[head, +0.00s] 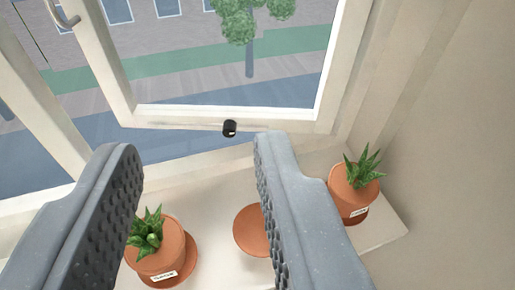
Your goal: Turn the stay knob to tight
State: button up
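The stay knob (230,128) is a small black cylinder at the bottom rail of the white window sash (190,115). The sash stands swung open outward. A thin stay bar seems to run beside the knob along the rail. I cannot tell how the knob is turned. My gripper (195,155) is open and empty, its two grey textured fingers spread wide in the foreground. The knob lies beyond the fingertips, in the gap between them, nearer the right finger, and is not touched.
A potted plant (165,262) on a saucer stands on the sill, partly behind the left finger. Another potted plant (352,198) stands right of the right finger. An empty terracotta saucer (250,232) lies between them. A wall (460,130) bounds the right; a hooked handle (62,15) is at upper left.

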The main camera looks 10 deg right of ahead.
aim_at(230, 130)
jog(key=u, duration=0.05)
jog(key=k, duration=0.35)
jog(key=u, duration=2.3)
jog(key=k, duration=0.75)
jog(key=z, duration=2)
jog(key=i, duration=1)
